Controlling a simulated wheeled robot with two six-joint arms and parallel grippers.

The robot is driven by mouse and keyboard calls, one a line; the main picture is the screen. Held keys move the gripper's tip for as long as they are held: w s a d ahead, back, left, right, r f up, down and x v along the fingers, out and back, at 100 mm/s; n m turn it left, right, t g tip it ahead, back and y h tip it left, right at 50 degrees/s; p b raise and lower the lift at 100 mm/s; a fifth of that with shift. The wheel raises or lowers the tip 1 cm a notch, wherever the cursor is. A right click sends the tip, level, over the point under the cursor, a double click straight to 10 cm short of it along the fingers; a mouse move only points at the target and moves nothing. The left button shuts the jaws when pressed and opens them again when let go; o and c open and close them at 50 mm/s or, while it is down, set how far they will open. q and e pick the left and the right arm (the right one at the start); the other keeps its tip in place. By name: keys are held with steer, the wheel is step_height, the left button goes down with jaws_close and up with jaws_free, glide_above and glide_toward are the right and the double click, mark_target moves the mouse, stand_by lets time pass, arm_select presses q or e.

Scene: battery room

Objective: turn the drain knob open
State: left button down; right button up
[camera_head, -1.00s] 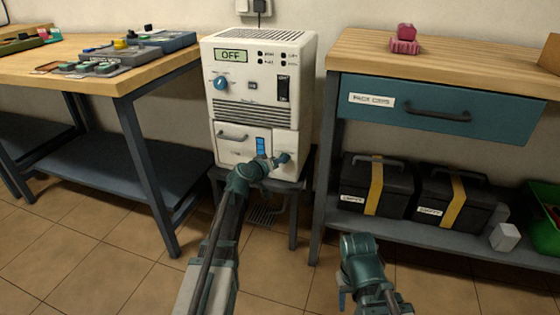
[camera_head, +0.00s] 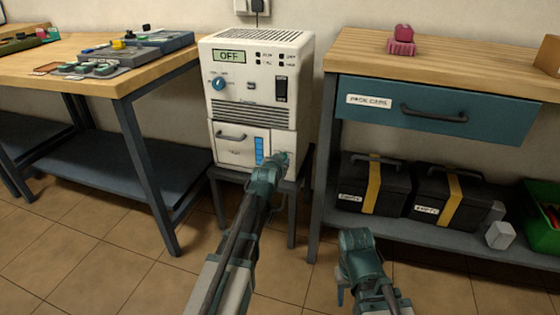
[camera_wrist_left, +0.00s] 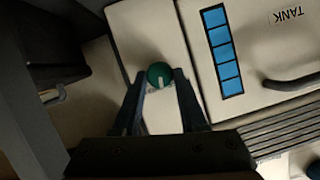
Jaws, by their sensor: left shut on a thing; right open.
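The drain knob (camera_wrist_left: 160,75) is a small teal-green round knob with a pale pointer mark, on the lower front of the white machine (camera_head: 252,108). In the left wrist view my left gripper (camera_wrist_left: 161,82) has its two fingers on either side of the knob and is shut on it. In the head view the left gripper (camera_head: 281,160) reaches the machine's lower right front, and the arm hides the knob there. The machine's display reads OFF. My right gripper (camera_head: 342,293) is low in front of the shelf, open and empty.
Beside the knob are a blue level strip (camera_wrist_left: 222,51) and the tank drawer (camera_head: 232,142). A workbench (camera_head: 118,80) stands at left. At right, a bench with a teal drawer (camera_head: 435,110) holds black cases (camera_head: 357,200) on its lower shelf.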

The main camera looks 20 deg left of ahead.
arm_select(q)
steer(key=shift+d+f+m+t+y+b, duration=0.15)
steer(key=shift+m+t+y+b, duration=0.1)
steer(key=shift+m+y+b, duration=0.8)
steer(key=shift+d+f+m+t+y+b, duration=0.15)
steer(key=shift+m+t+y+b, duration=0.35)
steer(key=shift+m, duration=1.05)
steer(key=shift+g, duration=0.25)
steer(key=shift+c, duration=2.2)
jaws_free()
steer(key=shift+r, duration=0.1)
steer(key=p+v, duration=0.3)
steer(key=v, duration=1.1)
steer(key=shift+d, duration=0.1)
